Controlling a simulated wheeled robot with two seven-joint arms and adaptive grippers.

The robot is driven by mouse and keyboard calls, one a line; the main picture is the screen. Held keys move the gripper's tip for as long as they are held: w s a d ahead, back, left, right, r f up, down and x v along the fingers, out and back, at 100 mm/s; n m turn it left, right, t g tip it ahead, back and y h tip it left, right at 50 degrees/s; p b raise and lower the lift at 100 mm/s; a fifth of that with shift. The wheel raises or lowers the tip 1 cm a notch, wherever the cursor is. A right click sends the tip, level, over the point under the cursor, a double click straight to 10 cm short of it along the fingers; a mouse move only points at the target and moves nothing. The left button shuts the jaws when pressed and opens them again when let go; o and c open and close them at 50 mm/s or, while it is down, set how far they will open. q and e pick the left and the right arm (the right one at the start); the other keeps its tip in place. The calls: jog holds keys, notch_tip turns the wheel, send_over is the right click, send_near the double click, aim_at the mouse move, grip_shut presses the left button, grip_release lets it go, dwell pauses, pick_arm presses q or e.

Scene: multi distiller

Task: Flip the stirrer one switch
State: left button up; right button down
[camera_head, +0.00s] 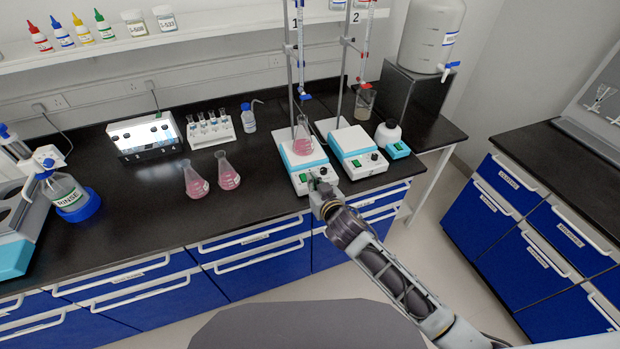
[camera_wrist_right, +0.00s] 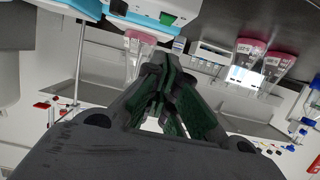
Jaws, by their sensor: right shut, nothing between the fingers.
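Stirrer one (camera_head: 301,161) is the left white and blue plate stirrer, under the stand marked 1. A flask of pink liquid (camera_head: 303,146) stands on it. Its green switch (camera_head: 303,177) is on the front panel, left of a dark knob; a green switch (camera_wrist_right: 167,18) also shows in the right wrist view. My right gripper (camera_head: 318,181) is at the front panel, just right of the switch, and partly covers the panel. Its fingers (camera_wrist_right: 158,75) are shut and empty. I cannot tell whether they touch the panel. The left gripper is out of view.
Two pink flasks (camera_head: 196,180) (camera_head: 228,172) stand to the left. Burette stands rise behind the stirrers.

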jog(key=shift+f+v, duration=0.15)
jog(key=shift+v, duration=0.65)
jog(key=shift+f+v, duration=0.1)
jog(key=shift+v, duration=0.65)
